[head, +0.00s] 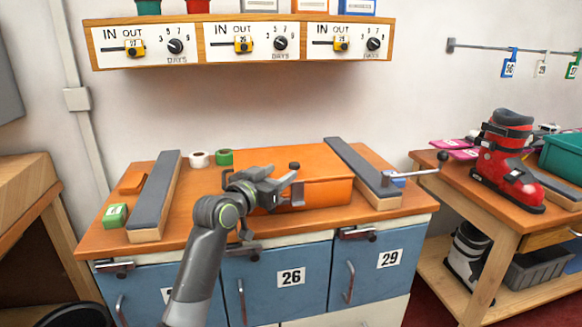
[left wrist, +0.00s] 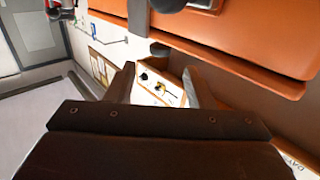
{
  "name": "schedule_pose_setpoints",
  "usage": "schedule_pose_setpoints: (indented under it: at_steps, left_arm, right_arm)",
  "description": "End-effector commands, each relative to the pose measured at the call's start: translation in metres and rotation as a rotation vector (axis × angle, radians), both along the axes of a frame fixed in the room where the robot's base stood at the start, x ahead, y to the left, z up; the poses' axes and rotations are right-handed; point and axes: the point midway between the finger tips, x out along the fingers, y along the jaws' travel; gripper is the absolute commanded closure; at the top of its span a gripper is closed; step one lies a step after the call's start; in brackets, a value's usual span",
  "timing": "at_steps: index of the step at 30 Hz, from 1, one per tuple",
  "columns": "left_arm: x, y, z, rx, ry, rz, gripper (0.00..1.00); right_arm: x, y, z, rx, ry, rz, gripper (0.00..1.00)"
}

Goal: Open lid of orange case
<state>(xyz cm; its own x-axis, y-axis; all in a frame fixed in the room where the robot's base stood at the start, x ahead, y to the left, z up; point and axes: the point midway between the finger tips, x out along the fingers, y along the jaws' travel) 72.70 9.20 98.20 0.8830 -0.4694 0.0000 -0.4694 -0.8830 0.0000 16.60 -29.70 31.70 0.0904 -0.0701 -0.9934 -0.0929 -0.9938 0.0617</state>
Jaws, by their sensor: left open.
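The orange case (head: 325,190) sits on the bench top between two grey-topped rails, and its lid looks shut. A grey latch (head: 297,196) shows on its front face. My left gripper (head: 280,186) is in front of the case, near the latch, and covers the left part of its front. In the left wrist view the orange case (left wrist: 235,65) fills the upper right, and the gripper's two fingers (left wrist: 160,88) stand apart with nothing held between them. I cannot tell whether the gripper touches the case. My right gripper is not in view.
Grey-topped rails stand left (head: 155,195) and right (head: 360,170) of the case. White (head: 199,159) and green (head: 224,157) rolls sit behind the arm. Blue cabinet doors (head: 378,262) are below. A red boot (head: 503,165) stands on the right table.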

Motion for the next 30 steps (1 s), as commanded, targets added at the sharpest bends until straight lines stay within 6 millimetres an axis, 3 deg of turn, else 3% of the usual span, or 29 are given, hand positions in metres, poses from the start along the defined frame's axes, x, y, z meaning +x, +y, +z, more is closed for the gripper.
schedule_pose_setpoints:
  at_steps: [12,27,30]
  left_arm:
    - [0.044,-0.024,0.000,0.000,0.001,-0.001,0.52]
    - [0.052,-0.028,0.000,0.000,0.000,0.000,0.52]
    - [0.052,-0.028,0.000,0.000,0.000,0.000,0.65]
  right_arm:
    - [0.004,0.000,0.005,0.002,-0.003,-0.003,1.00]
    - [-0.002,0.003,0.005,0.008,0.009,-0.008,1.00]
    - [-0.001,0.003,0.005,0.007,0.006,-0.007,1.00]
